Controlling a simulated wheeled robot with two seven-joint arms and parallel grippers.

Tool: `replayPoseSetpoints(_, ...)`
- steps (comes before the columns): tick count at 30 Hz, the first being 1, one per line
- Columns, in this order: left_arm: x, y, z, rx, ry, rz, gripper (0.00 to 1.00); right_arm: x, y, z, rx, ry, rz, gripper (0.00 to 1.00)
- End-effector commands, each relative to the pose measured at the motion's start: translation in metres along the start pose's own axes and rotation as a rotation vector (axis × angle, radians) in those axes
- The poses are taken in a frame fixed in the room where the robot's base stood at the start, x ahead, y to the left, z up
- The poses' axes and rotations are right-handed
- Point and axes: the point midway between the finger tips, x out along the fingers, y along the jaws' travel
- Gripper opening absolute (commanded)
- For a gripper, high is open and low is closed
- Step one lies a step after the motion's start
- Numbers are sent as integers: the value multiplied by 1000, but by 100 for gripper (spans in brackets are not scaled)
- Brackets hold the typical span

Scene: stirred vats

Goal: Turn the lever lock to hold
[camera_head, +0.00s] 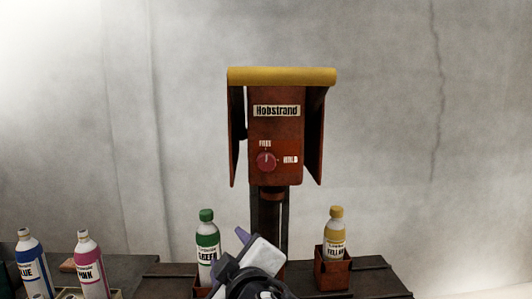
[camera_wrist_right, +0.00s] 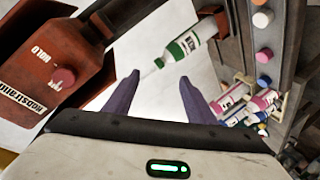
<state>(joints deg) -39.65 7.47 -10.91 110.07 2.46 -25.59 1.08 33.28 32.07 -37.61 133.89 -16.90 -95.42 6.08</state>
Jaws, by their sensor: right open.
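The lever lock (camera_head: 266,161) is a round dark-red knob on the front of a rust-red box (camera_head: 275,130) labelled Hobstrand. FREE is printed above the knob and HOLD to its right. Its pale mark seems to point up at FREE. The knob also shows at the left of the right wrist view (camera_wrist_right: 63,77). My right gripper (camera_head: 246,238) is below the box in the head view, partly hidden by its own wrist. In the wrist view its purple fingers (camera_wrist_right: 156,88) are apart and empty, away from the knob. My left gripper is not in view.
A green bottle (camera_head: 207,243) stands close left of my right gripper. A yellow bottle (camera_head: 335,232) stands in a holder (camera_head: 332,272) to the right. Blue (camera_head: 33,268) and pink (camera_head: 91,265) bottles stand far left. Side flaps (camera_head: 314,135) and a yellow top (camera_head: 281,76) frame the box.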

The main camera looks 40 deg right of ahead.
Motion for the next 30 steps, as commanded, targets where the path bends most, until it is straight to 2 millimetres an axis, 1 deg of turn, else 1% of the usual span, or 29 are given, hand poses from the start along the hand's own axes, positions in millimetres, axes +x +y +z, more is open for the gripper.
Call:
replayPoseSetpoints(1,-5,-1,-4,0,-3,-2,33,-12,40,-19,1,12,84,50)
replayPoseSetpoints(3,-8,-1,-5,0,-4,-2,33,-26,76,-30,11,7,173,50)
replayPoseSetpoints(6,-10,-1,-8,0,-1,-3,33,-43,113,-39,32,0,267,50)
replayPoseSetpoints(9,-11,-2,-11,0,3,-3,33,-54,134,-42,49,-7,323,50)
replayPoseSetpoints(11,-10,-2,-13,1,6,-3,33,-56,141,-42,54,-11,340,50)
replayPoseSetpoints(14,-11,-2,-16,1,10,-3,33,-51,147,-42,54,-16,350,50)
replayPoseSetpoints(17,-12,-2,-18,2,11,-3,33,-37,152,-40,53,-19,351,50)
replayPoseSetpoints(24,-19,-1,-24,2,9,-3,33,6,167,-40,54,-18,349,50)
replayPoseSetpoints(30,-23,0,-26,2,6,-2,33,30,175,-40,56,-14,347,50)
